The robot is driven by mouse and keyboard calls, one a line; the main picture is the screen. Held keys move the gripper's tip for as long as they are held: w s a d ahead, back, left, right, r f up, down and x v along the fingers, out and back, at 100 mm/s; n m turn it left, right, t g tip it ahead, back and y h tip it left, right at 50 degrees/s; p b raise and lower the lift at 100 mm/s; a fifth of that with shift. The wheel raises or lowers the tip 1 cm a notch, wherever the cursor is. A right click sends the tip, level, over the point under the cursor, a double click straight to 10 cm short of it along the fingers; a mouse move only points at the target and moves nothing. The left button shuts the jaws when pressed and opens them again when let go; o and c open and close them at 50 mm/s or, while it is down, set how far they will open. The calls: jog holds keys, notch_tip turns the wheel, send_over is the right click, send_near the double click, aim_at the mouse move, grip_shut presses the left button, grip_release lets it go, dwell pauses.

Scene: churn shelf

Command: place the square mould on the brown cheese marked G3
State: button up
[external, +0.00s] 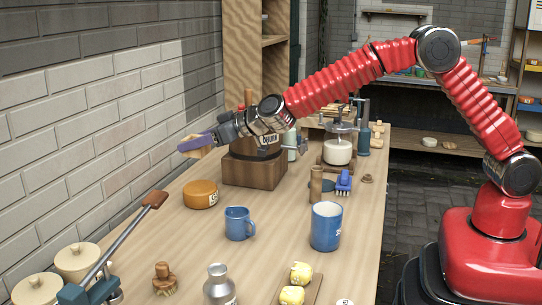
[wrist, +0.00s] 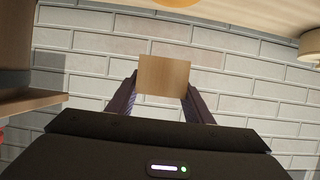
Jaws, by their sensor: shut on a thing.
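My gripper (external: 196,146) is shut on a pale wooden square piece, which I take to be the square mould (wrist: 163,76). It is held up in the air near the brick wall, above the left side of the bench. A round orange-brown cheese (external: 201,196) with a pale label sits on the bench below my gripper; its edge also shows at the top of the wrist view (wrist: 176,2). A darker brown round thing (external: 246,146) with a white label stands on a dark wooden block (external: 252,175), partly hidden behind my arm. I cannot read either label for certain.
A blue mug (external: 239,224) and a larger blue cup (external: 326,227) stand in front. A jar device (external: 338,150), a blue brush (external: 344,182) and a wooden cylinder (external: 316,184) are to the right. A lever tool (external: 125,232) rises at front left. The brick wall (external: 130,130) is close.

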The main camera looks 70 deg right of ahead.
send_over(199, 186)
jog(key=shift+f, duration=3.1)
jog(key=shift+f, duration=1.9)
jog(key=shift+f, duration=0.1)
jog(key=o, duration=1)
jog(key=shift+s+a+r, duration=0.1)
jog(key=shift+s+r, duration=0.2)
jog(key=shift+v, duration=5.6)
jog(key=shift+f, duration=0.1)
